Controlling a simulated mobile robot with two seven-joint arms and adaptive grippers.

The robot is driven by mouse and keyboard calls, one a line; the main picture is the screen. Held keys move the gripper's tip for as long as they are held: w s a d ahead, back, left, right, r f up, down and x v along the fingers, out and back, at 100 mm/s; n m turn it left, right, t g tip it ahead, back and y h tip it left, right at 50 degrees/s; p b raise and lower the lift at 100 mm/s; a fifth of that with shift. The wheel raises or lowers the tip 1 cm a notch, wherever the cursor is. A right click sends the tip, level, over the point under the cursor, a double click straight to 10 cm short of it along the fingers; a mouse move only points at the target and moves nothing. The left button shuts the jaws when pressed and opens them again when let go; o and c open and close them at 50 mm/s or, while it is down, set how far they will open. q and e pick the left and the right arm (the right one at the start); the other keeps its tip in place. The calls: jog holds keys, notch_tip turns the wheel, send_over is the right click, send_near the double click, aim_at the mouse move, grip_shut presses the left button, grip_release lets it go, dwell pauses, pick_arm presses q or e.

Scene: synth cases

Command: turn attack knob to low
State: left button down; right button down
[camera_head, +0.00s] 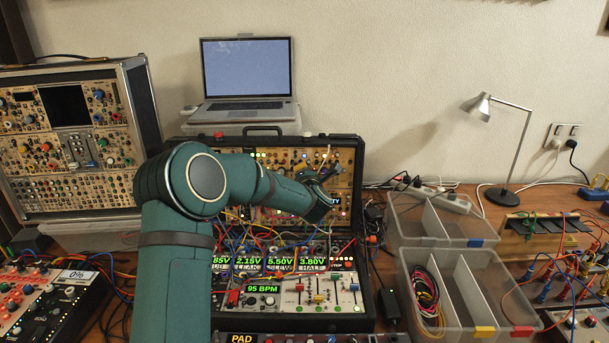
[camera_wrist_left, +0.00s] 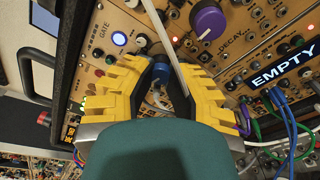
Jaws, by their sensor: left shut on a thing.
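My left gripper (camera_head: 322,188) reaches over the upper panel of the open synth case (camera_head: 352,155). In the left wrist view my left gripper (camera_wrist_left: 159,72) has its yellow fingers with dark tips closed together at the panel, shut on a small part that the tips mostly hide. I cannot read an attack label or tell a setting. A purple knob (camera_wrist_left: 207,20) with a white mark sits beside a DECAY label, up and to the right of the tips. My right gripper is not in view.
A thin white cable (camera_wrist_left: 165,38) crosses close to the fingertips. Patch cables hang over the case's lower modules. A laptop (camera_head: 248,80) stands behind, a tall synth case (camera_head: 140,95) at left, and clear bins (camera_head: 430,242) at right. An EMPTY display (camera_wrist_left: 283,67) lies right of the gripper.

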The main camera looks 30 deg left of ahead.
pick_arm(q)
jog(key=shift+n, duration=1.1)
jog(key=c, duration=0.9)
grip_release()
jog(key=shift+o, duration=0.2)
jog(key=v, duration=1.2)
jog(key=shift+r, duration=0.2)
jog(key=shift+f, duration=0.1)
